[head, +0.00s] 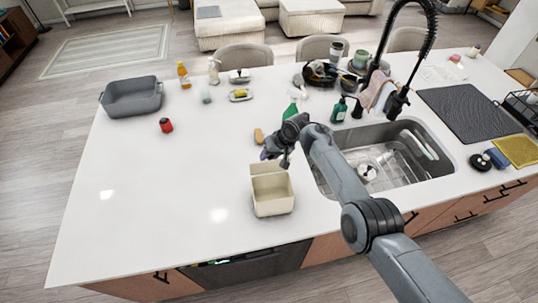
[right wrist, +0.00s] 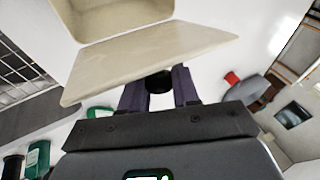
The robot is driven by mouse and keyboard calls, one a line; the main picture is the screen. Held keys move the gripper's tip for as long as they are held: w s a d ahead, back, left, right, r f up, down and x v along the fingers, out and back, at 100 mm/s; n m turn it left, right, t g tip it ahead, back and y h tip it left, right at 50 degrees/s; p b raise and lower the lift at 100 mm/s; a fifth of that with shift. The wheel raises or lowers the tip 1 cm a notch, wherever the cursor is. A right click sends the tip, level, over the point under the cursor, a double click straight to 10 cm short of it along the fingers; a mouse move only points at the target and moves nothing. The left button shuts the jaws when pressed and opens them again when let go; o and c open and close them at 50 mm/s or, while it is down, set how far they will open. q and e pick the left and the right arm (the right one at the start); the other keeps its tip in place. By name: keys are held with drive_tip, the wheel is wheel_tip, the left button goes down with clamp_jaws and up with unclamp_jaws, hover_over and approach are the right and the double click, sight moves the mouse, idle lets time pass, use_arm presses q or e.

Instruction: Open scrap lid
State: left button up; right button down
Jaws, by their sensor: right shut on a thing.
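A cream scrap bin (head: 273,197) stands on the white island left of the sink. Its lid (head: 267,168) is raised at the far side, and the bin's mouth shows open. In the right wrist view the lid (right wrist: 150,58) is a pale slab, with the bin (right wrist: 105,15) beyond it. My right gripper (head: 272,152) is behind the raised lid. Its purple fingers (right wrist: 160,88) are shut on a dark knob (right wrist: 158,82) at the lid; the lid hides part of the contact. My left gripper is out of view.
The sink (head: 385,160) with a tall black faucet (head: 410,60) lies to the right. A green spray bottle (head: 290,108) and a tan item (head: 259,136) stand behind the gripper. A grey tub (head: 132,97) and red item (head: 166,125) sit left. The counter's left front is clear.

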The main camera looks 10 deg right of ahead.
drive_tip(key=shift+s+f, duration=0.1)
drive_tip(key=shift+f, duration=0.15)
drive_tip(key=c, duration=0.9)
unclamp_jaws()
drive_tip(key=shift+s+d, duration=0.1)
drive_tip(key=shift+r, duration=0.35)
drive_tip(key=shift+p+v, duration=1.75)
drive_tip(key=shift+v, duration=3.4)
